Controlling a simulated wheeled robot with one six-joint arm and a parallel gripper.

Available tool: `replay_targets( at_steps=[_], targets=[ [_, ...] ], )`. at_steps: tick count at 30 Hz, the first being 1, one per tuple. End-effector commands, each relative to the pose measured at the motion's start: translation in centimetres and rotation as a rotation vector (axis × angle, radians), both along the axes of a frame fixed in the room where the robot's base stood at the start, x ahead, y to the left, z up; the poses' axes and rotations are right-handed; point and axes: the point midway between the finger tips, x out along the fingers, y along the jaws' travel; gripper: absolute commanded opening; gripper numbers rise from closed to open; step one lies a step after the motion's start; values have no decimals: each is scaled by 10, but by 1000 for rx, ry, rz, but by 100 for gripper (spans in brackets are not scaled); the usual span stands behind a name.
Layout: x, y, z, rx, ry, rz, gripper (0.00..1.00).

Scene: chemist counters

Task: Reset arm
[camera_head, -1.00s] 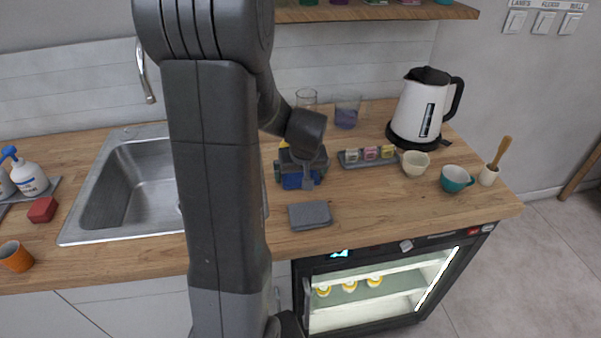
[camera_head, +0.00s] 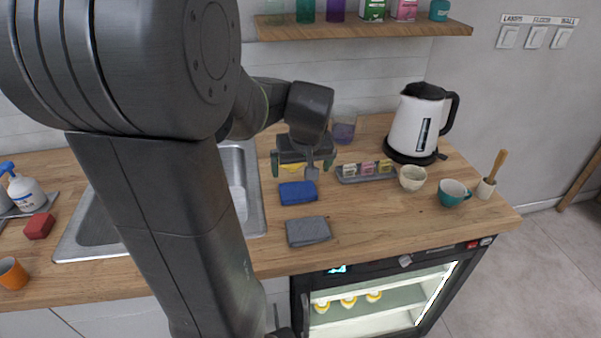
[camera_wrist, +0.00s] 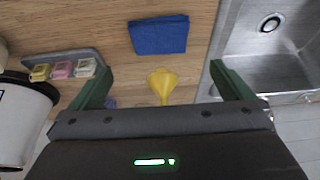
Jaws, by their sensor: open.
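My gripper (camera_head: 304,166) is open and empty, raised above the counter behind the blue cloth. In the wrist view its two green fingers (camera_wrist: 160,84) stand wide apart with nothing between them but the view of the counter below. The blue cloth (camera_head: 298,192) lies folded on the wooden counter, and it also shows in the wrist view (camera_wrist: 158,36), apart from the fingers. A yellow funnel (camera_wrist: 162,84) is below the gripper in the wrist view. My arm covers part of the sink in the head view.
A grey cloth (camera_head: 308,231) lies near the counter's front edge. A tray (camera_head: 367,176) with small boxes, a cream cup (camera_head: 412,178), a teal cup (camera_head: 453,194) and a white kettle (camera_head: 414,125) stand to the right. The sink (camera_head: 250,190) is left. A shelf (camera_head: 370,29) hangs above.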

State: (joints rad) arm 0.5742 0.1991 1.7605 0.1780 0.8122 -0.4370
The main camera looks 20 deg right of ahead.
Motion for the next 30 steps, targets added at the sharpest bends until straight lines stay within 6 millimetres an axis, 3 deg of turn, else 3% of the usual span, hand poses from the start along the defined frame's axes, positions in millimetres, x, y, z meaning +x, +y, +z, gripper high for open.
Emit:
replay_targets(
  at_steps=[16,30],
  targets=[
    [1,0,-4,1,2,1,100],
    [28,-6,-71,3,4,1,100]
  ],
)
